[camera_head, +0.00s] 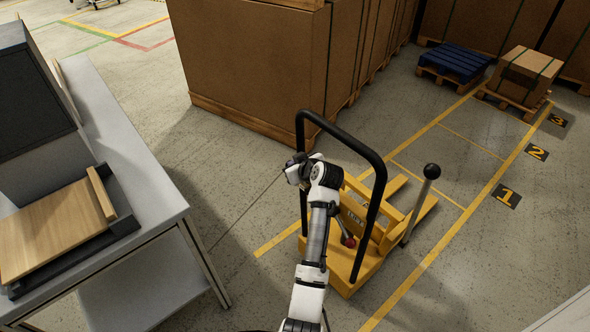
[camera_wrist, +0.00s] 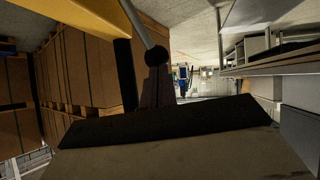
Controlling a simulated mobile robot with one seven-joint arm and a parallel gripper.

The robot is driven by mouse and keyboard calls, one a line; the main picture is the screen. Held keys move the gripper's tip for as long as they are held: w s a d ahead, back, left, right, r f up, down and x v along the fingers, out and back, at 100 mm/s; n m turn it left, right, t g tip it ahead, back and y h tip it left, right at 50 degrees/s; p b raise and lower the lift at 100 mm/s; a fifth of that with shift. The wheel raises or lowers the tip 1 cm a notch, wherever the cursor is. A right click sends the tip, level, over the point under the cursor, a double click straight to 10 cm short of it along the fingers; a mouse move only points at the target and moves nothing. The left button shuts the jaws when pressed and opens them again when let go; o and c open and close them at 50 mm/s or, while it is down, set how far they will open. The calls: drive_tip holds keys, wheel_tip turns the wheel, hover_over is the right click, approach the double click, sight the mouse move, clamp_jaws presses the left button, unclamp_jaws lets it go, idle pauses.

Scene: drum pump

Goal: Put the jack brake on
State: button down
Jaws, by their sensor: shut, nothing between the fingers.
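The yellow jack (camera_head: 352,268) stands on the floor with a black hoop handle (camera_head: 378,170) at its near end. A short lever with a red knob (camera_head: 348,241) sits low inside the hoop. A grey rod with a black ball top (camera_head: 431,172) stands upright at the jack's right side. No label marks which lever is the brake. My gripper (camera_head: 296,172) is shut and empty, beside the hoop's left upright; whether they touch is unclear. In the wrist view a grey rod with a black ball (camera_wrist: 156,56) hangs from the top, near a yellow part (camera_wrist: 70,15).
A bench (camera_head: 150,190) with a wooden board (camera_head: 52,230) is at the left. Large cartons (camera_head: 255,65) stand behind the jack. A blue pallet (camera_head: 453,62) and a carton on a pallet (camera_head: 525,75) are at the back right. Floor right of the jack is clear.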

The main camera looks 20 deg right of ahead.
drive_tip(key=w, duration=0.1)
drive_tip(key=w+g, duration=0.1)
drive_tip(key=w+a+f+g, duration=0.1)
drive_tip(key=shift+w+a+f+h+p, duration=0.1)
drive_tip(key=shift+w+h+p, duration=0.2)
drive_tip(key=shift+h+p, duration=0.1)
drive_tip(key=shift+w+a+f+n+g, duration=0.15)
drive_tip(key=shift+w+a+f+g, duration=0.05)
drive_tip(key=shift+w+f+g, duration=0.4)
drive_tip(key=shift+w+a+f+n+g, duration=0.2)
drive_tip(key=shift+w+f+g, duration=0.2)
drive_tip(key=shift+f, duration=0.5)
